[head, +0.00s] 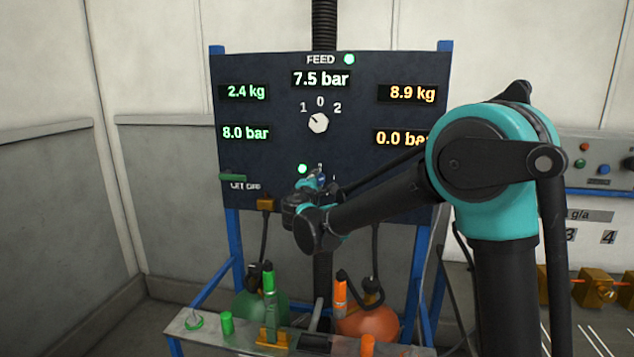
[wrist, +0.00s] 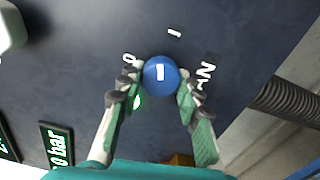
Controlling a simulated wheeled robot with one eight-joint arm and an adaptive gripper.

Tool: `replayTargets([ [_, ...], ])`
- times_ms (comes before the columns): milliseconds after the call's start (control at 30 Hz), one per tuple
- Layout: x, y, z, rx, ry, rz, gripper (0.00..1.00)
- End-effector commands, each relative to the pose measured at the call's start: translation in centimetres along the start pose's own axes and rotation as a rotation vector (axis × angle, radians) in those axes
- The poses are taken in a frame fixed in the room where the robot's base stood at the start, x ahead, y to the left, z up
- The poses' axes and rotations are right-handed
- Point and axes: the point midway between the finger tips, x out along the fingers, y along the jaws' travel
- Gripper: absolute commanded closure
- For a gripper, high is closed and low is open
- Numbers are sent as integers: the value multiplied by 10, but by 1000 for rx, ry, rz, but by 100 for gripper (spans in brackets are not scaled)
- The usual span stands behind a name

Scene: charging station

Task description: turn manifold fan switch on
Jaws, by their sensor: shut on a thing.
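The fan switch is a round blue knob (wrist: 160,72) with a white bar on its face, on the dark panel (head: 270,130). In the wrist view a white 0 and a white line are printed around it, with part of the word FAN to its right. My gripper (wrist: 154,88) is shut on the knob, one finger on each side. In the head view my gripper (head: 313,187) is at the panel's lower middle and mostly hides the knob. A lit green lamp (head: 302,168) is beside it, and it also shows in the wrist view (wrist: 137,102), partly behind a finger.
A white selector (head: 318,123) marked 1, 0, 2 sits above my gripper, below the 7.5 bar display (head: 320,79). A green handle (head: 233,177) is at left. Green (head: 262,303) and orange (head: 368,318) tanks stand below. A ribbed hose (wrist: 290,100) runs beside the panel.

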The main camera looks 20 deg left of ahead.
Motion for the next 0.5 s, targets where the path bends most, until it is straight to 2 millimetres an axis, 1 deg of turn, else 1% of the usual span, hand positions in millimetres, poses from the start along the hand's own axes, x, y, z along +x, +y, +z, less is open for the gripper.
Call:
replayTargets([
  [200, 0, 0, 0, 178, 0, -1, 95],
  [500, 0, 0, 1, 341, -1, -1, 95],
])
